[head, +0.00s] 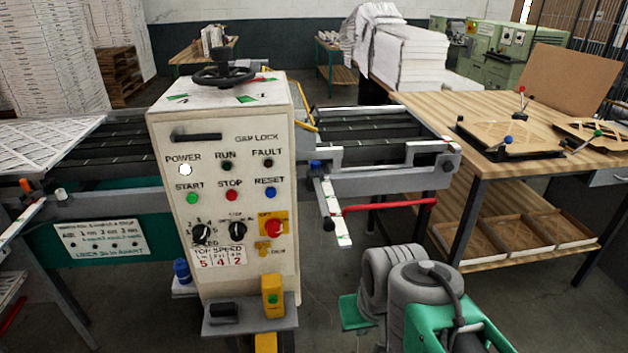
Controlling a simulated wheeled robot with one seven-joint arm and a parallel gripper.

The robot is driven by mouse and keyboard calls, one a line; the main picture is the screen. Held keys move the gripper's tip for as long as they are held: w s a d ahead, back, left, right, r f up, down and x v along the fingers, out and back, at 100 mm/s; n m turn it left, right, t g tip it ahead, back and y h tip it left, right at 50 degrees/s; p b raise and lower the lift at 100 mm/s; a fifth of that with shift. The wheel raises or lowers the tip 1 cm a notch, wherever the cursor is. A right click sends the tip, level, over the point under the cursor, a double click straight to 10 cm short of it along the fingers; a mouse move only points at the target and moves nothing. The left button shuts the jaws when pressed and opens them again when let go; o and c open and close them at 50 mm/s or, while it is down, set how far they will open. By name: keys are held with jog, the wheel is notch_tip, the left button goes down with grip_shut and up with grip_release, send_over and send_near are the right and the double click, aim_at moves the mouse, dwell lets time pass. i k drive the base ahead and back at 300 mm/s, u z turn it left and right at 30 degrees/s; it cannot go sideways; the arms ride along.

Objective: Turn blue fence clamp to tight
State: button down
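A small blue part (316,165) sits on the grey rail just right of the control cabinet, at the near end of the conveyor. It may be the blue fence clamp, but it is too small to tell its shape or setting. A blue-knobbed lever (507,142) stands on a fixture on the wooden table at right; I cannot tell whether it is a clamp. My grey and green arm shows at the bottom right. My gripper's fingers are not visible.
The control cabinet (222,135) with buttons and a handwheel (223,75) stands centre-left. A wooden table (430,105) is at right. Some floor between is clear.

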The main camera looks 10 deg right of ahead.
aim_at(315, 165)
jog(key=z, duration=0.5)
jog(key=i, duration=1.55)
jog(key=u, duration=0.5)
